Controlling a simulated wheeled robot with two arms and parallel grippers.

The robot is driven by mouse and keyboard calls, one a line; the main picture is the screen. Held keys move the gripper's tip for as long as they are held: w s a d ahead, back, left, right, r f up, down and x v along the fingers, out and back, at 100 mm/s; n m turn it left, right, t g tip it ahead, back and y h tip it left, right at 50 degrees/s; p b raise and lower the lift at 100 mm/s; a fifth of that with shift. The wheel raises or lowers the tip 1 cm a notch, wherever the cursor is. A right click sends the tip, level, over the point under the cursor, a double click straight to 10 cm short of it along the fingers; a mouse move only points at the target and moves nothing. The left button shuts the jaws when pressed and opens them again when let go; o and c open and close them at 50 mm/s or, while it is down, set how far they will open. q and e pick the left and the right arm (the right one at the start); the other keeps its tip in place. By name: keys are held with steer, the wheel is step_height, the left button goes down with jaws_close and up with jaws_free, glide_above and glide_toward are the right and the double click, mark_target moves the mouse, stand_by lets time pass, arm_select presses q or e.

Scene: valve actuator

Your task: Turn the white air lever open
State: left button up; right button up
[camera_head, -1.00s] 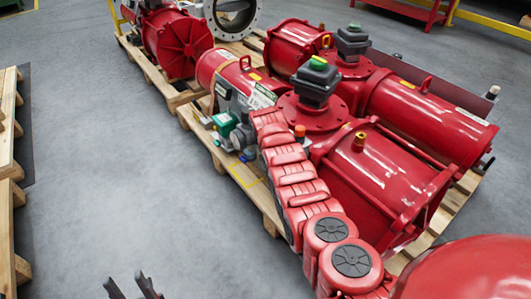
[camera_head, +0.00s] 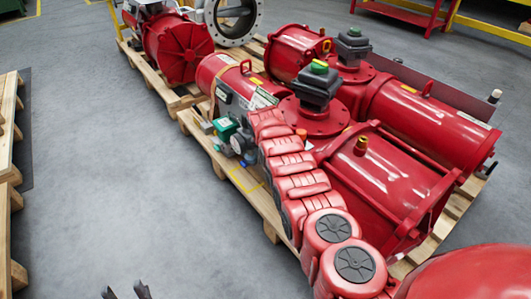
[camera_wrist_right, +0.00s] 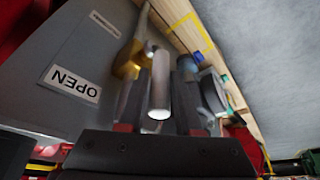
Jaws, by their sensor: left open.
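The white air lever (camera_wrist_right: 159,88) is a short pale rod in the right wrist view, with its rounded end toward the camera. It lies between the two dark fingers of my right gripper (camera_wrist_right: 161,92); whether they press on it is unclear. A brass fitting (camera_wrist_right: 130,58) sits beside it, and a plate with an upside-down OPEN label (camera_wrist_right: 73,83) is on the left. In the head view my red right arm reaches to the red actuator (camera_head: 385,175), and its gripper and the lever are hidden or too small to tell. My left gripper (camera_head: 125,293) is open and empty at the bottom edge.
A round gauge (camera_wrist_right: 212,92) is close to the right finger. In the head view a green-topped box (camera_head: 225,129) is near the arm's far end. The actuators stand on a wooden pallet (camera_head: 248,190). The grey floor (camera_head: 110,180) on the left is clear.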

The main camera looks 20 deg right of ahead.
steer(key=o, duration=0.3)
steer(key=shift+r, duration=0.1)
steer(key=p+v, duration=0.1)
steer(key=p, duration=0.1)
steer(key=p+v, duration=0.1)
steer(key=p, duration=0.2)
steer(key=p+v, duration=0.2)
steer(key=shift+w+d+r, duration=0.1)
steer(key=shift+w, duration=0.15)
steer(key=p+v, duration=0.3)
steer(key=v, duration=1)
steer(key=shift+s, duration=0.25)
